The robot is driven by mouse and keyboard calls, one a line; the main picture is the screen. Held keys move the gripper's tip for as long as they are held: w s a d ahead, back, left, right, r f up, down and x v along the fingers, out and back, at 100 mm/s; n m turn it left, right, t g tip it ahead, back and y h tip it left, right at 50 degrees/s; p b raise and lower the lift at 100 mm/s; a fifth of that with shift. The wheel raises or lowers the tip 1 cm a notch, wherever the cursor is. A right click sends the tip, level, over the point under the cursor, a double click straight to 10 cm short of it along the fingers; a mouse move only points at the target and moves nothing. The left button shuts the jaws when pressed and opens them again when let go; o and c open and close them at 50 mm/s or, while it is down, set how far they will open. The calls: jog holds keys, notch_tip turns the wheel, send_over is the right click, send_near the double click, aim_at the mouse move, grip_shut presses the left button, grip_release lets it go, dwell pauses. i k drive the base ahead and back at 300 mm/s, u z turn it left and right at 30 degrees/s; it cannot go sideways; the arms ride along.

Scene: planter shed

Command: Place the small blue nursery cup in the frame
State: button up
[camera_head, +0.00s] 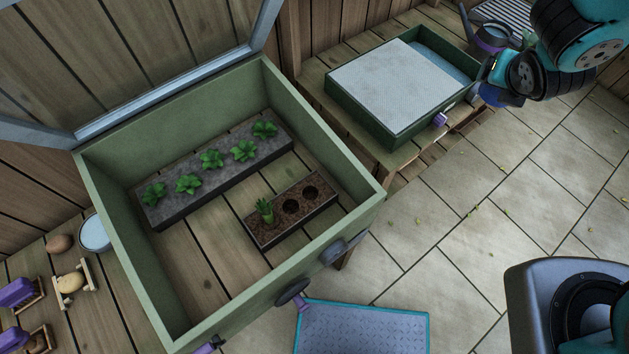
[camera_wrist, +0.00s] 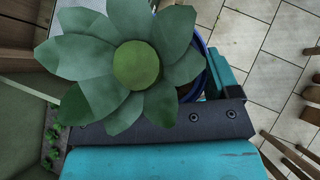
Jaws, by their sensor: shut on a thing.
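My gripper (camera_head: 500,96) is at the upper right of the head view, shut on the small blue nursery cup (camera_head: 488,94), clear of the frame and near the bench. In the wrist view a large green rosette plant (camera_wrist: 137,65) covers most of the cup, whose blue rim (camera_wrist: 205,80) shows at its right. The frame (camera_head: 325,148) is a green wooden box with its glazed lid raised. Inside it, a brown soil tray (camera_head: 268,238) has one small plant and two open holes. A long grey planter (camera_head: 180,210) behind it holds several green plants.
A dark green tray box (camera_head: 378,134) with a pale mesh cover stands on the bench beside the frame. A watering can (camera_head: 492,40) is behind it. Round knobs (camera_head: 292,292) project from the frame's front. A blue-edged plate (camera_head: 365,330) lies below. The tiled floor at right is mostly open.

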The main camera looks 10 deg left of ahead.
aim_at(214, 269)
jog(key=k, duration=0.5)
jog(key=u, duration=1.5)
